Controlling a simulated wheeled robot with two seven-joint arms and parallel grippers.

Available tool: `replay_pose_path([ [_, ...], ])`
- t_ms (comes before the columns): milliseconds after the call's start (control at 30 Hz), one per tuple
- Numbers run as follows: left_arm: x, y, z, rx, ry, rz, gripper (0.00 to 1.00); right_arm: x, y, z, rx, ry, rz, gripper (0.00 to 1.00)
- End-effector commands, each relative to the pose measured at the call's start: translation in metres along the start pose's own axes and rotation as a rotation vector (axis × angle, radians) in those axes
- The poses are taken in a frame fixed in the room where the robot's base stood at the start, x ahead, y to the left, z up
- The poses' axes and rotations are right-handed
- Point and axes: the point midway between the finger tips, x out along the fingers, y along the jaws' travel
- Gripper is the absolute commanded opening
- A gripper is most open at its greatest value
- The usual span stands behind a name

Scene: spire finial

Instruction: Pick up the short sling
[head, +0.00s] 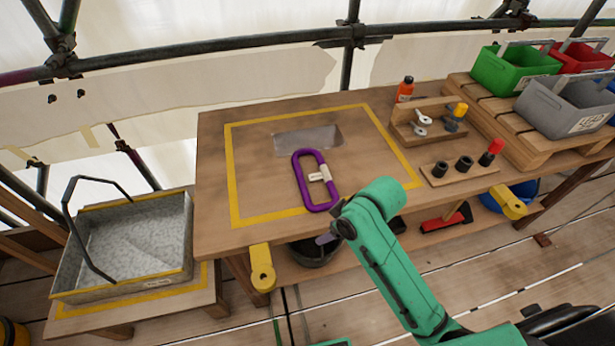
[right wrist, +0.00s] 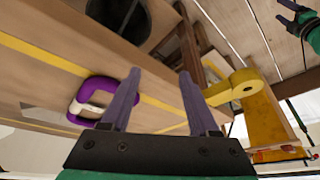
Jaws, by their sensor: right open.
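The short sling is a purple loop (head: 300,181) with a white tag, lying flat on the wooden bench inside a yellow taped border. It also shows in the right wrist view (right wrist: 88,112), left of the fingers and partly behind the left one. My right gripper (right wrist: 158,82) is open, with nothing between its two fingers. In the head view its arm reaches in from the lower right, and the gripper is mostly hidden behind the green link near the bench's front edge, close to the sling's near end. A green and dark part at the right wrist view's top right may be my left gripper.
A grey metal tray (head: 92,292) with a hooped handle stands left of the bench. A tool caddy (head: 405,136), an orange bottle (head: 405,88) and a peg block (head: 443,178) stand right of the border. Yellow brackets (head: 262,272) jut from the bench front.

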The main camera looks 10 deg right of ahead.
Motion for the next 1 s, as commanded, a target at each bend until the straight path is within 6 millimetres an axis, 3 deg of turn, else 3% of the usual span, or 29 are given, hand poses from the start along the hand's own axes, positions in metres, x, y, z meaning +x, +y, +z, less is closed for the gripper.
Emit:
replay_pose_path([
  [367,0.000,0.004,0.000,-0.005,0.000,0.005,0.75,-0.015,-0.007,-0.074,-0.456,-0.064,-0.093,0.61],
  [533,0.000,0.003,0.001,-0.005,-0.001,0.004,0.75,-0.047,0.017,-0.102,-0.742,-0.209,-0.111,0.61],
  [700,0.000,0.002,0.001,-0.005,-0.001,0.003,0.75,-0.090,0.051,-0.111,-0.905,-0.364,-0.133,0.61],
  [767,0.000,0.002,0.001,-0.005,-0.001,0.003,0.75,-0.098,0.056,-0.112,-0.923,-0.387,-0.141,0.61],
  [867,-0.001,0.002,0.000,-0.005,0.000,0.003,0.75,-0.094,0.058,-0.108,-0.932,-0.399,-0.149,0.61],
  [1000,-0.005,0.001,0.000,-0.004,-0.001,0.001,0.75,-0.064,0.059,-0.095,-0.930,-0.400,-0.152,0.61],
])
